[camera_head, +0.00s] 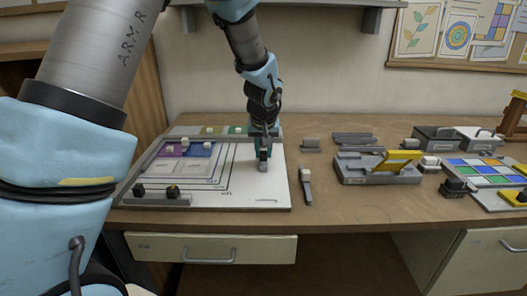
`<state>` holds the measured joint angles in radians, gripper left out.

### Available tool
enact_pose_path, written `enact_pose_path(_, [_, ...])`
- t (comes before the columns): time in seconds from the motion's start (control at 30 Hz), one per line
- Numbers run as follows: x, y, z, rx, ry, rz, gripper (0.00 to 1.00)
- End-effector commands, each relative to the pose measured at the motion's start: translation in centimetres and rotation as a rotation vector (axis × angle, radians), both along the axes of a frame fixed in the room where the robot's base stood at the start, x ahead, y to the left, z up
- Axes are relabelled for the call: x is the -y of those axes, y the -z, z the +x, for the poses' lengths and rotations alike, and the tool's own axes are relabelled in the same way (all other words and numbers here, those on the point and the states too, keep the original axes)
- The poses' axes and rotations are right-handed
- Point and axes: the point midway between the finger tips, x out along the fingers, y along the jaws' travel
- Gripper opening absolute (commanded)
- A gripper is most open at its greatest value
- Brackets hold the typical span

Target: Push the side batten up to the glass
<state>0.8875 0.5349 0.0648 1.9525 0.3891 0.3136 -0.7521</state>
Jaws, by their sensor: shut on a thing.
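A white board (240,188) lies on the left of the bench, with printed outlines on it. Glass panes in purple and blue (197,149), with pale knobs on top, lie on its left half, above paler panes (158,170). Grey strips edge the board at the back and left, and a short one with two black knobs (155,199) lies at the front left. I cannot tell which is the side batten. My gripper (263,160) points down over the board, right of the panes, shut on a small grey piece that its fingers mostly hide.
A tool with a pale end (306,186) lies just right of the board. Farther right are a grey holder with a yellow part (380,172), small boxes (437,138) and a coloured tile panel (490,172). A wall shelf is above; my arm covers the left.

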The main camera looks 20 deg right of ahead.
Motion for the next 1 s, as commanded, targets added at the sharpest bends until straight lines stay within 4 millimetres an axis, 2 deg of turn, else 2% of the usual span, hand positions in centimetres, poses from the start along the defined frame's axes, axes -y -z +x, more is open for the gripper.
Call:
enact_pose_path(0.77, [-0.1, 0.0, 0.0, 0.000, -0.001, 0.000, 0.00])
enact_pose_path(0.87, [-0.8, 0.0, 0.4, 0.000, -0.003, 0.000, 0.00])
enact_pose_path(1.0, [-2.9, 0.0, 1.4, -0.001, -0.007, 0.001, 0.00])
